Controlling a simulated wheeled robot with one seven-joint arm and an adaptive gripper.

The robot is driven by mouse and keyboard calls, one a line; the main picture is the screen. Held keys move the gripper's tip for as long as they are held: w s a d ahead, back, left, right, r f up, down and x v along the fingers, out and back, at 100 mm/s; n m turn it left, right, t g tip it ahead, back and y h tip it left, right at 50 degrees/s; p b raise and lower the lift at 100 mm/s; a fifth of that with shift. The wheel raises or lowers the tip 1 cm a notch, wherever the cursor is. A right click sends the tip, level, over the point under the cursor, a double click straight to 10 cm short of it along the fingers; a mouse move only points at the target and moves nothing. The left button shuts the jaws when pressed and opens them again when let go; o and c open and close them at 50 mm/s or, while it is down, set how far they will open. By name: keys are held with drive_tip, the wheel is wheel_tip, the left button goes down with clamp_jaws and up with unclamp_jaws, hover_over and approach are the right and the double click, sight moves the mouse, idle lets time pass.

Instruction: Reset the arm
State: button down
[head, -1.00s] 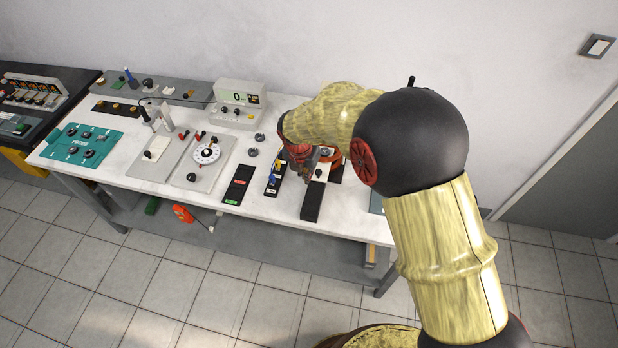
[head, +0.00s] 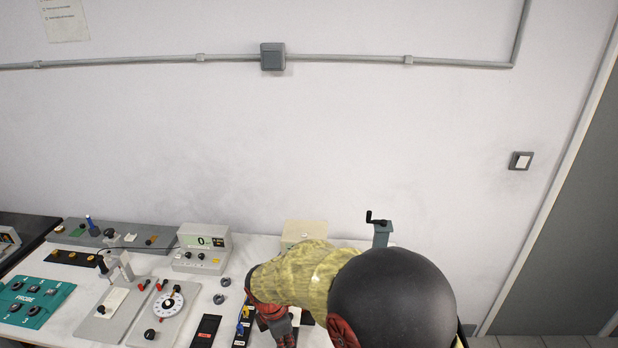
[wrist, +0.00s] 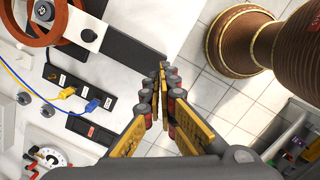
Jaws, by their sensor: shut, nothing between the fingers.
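My arm (head: 392,300) reaches over the right part of the bench in the head view, and its bulk hides part of the bench there. My gripper (wrist: 161,75) shows in the wrist view, with its fingertips together and nothing between them. It points past the bench edge, with a black bar (wrist: 125,55) just beyond and left of the tips. In the head view the gripper (head: 282,328) is partly visible at the bottom, beside the black strip with yellow and blue plugs.
The white bench (head: 75,318) holds a meter box (head: 203,248), a white dial (head: 169,302) and a teal panel (head: 35,302). A copper-coloured ring (wrist: 40,22) and yellow and blue plugs (wrist: 67,93) lie left of my fingers.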

drive_tip(key=s+d+r+m+t+b, duration=0.2)
drive_tip(key=s+d+r+m, duration=0.8)
drive_tip(key=d, duration=0.3)
drive_tip(key=s+d+r+m+t+y+b, duration=0.1)
drive_tip(key=s+d+r+m+t+b, duration=0.1)
drive_tip(key=s+d+r+m, duration=0.9)
drive_tip(key=shift+s+d+r+m+t, duration=0.25)
drive_tip(key=shift+d+r+m, duration=0.3)
drive_tip(key=shift+d+m, duration=0.45)
